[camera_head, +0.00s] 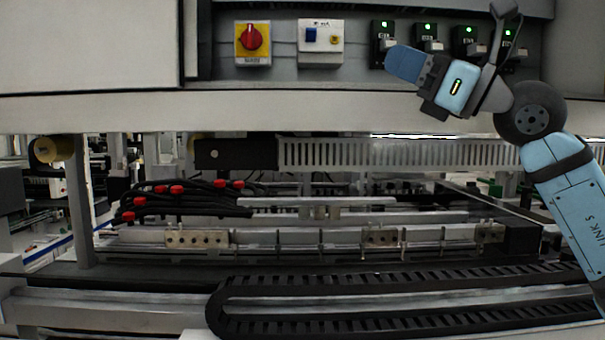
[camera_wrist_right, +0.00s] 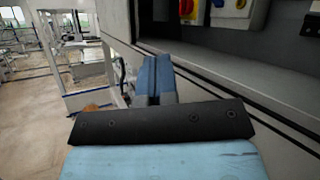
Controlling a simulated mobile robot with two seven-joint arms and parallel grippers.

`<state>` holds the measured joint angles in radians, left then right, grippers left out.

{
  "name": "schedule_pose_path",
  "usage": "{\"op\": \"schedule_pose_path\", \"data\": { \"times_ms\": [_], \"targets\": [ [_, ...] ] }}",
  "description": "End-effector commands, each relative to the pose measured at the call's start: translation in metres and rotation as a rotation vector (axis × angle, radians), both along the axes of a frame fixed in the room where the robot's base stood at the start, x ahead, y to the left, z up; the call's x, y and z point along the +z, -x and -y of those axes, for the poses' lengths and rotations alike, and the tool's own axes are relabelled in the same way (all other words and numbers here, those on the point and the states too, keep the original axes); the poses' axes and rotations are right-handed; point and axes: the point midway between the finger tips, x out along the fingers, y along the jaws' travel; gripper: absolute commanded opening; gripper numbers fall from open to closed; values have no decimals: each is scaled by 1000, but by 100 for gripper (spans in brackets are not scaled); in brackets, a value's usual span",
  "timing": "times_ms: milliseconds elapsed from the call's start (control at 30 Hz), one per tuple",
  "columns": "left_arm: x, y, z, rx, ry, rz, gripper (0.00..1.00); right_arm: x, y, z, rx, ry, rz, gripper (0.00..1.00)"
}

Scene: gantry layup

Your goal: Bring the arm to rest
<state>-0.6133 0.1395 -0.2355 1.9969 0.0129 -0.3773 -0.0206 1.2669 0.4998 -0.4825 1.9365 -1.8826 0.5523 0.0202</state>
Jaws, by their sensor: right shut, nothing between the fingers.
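My right arm comes in from the right in the head view, bent up in front of the upper control panel. My right gripper (camera_head: 405,64) points left, its blue fingers together with nothing between them. It overlaps the lower part of the leftmost green-lit switch unit in the picture; I cannot tell how far apart they are. In the right wrist view the blue fingers (camera_wrist_right: 154,80) lie side by side, with open space beyond the tips. My left gripper is not in either view.
The panel carries a red rotary switch (camera_head: 253,38) on yellow, a blue switch on a white box (camera_head: 320,42), and several green-lit units (camera_head: 467,42). A pale ledge (camera_head: 200,112) runs below. Under it are a black cable chain (camera_head: 350,320) and red-tipped cables (camera_head: 176,189).

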Motion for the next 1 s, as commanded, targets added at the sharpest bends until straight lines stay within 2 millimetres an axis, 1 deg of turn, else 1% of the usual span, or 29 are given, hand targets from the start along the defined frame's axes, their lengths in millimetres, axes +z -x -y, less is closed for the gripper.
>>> {"op": "schedule_pose_path", "data": {
  "times_ms": [33,133,267,367,467,500,567,600,667,700,767,800,867,900,967,1000],
  "targets": [
    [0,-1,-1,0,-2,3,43,-17,1,-2,63,-60,-37,0],
    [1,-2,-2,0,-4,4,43,-47,5,-1,202,-225,-123,0],
    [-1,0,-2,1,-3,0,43,-90,7,14,362,-510,-267,0],
    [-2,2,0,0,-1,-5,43,-126,3,35,445,-756,-393,0],
    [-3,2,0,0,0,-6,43,-170,-3,60,484,-1015,-524,0],
    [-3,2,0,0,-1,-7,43,-190,-6,71,488,-1122,-578,0],
    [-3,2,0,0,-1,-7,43,-222,-10,87,481,-1283,-662,0],
    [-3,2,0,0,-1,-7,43,-246,-12,98,465,-1391,-718,0],
    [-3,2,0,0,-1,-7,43,-285,-12,112,430,-1553,-802,0],
    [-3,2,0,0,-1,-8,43,-312,-11,122,397,-1660,-859,0],
    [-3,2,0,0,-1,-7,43,-355,-7,134,334,-1820,-945,0],
    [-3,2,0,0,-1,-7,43,-385,-1,141,282,-1922,-1000,0],
    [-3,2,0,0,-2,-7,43,-428,10,149,193,-2070,-1082,0],
    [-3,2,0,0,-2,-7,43,-457,20,153,127,-2163,-1135,0],
    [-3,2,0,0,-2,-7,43,-499,38,158,16,-2293,-1212,0],
    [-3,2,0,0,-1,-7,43,-526,53,159,-66,-2375,-1263,0]
  ]
}}
